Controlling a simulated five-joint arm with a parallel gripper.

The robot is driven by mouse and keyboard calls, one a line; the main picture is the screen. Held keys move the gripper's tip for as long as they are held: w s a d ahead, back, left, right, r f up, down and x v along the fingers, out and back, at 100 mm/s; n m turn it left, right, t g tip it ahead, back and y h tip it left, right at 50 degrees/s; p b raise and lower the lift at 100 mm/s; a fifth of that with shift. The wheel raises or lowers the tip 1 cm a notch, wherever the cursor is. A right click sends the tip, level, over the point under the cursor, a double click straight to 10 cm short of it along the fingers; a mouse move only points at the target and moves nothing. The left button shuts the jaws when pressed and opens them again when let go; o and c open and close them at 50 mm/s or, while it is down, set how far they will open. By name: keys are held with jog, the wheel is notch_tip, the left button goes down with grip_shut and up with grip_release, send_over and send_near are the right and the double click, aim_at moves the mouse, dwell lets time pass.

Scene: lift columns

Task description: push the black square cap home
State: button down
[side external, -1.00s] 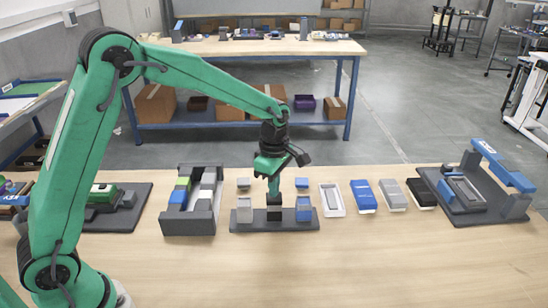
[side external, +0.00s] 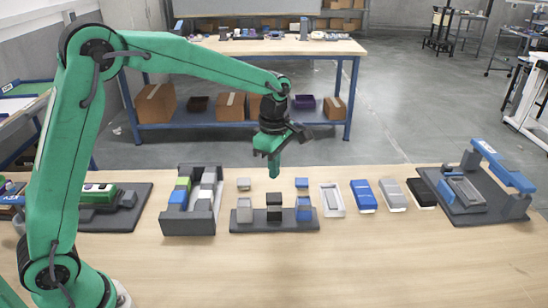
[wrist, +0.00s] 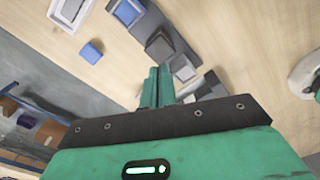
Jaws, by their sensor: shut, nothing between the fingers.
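The black square cap (side external: 274,198) sits on top of the black column, the middle one of three columns on a dark base (side external: 275,226). It stands a little higher than the grey column (side external: 244,211) and blue column (side external: 304,209) beside it. Whether it is fully seated I cannot tell. In the wrist view the dark cap (wrist: 158,46) lies just beyond my fingertips. My gripper (side external: 274,173) is shut and empty, pointing down above the cap and apart from it. A grey cap (side external: 244,184) and a blue cap (side external: 302,182) lie loose behind the base.
A dark tray with coloured blocks (side external: 188,226) stands to the left. A white tray (side external: 325,209) and blue, grey and black blocks (side external: 422,192) lie to the right, before a dark fixture with a blue arm (side external: 505,168). The front of the table is clear.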

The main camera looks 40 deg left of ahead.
jog(key=shift+r, duration=1.35)
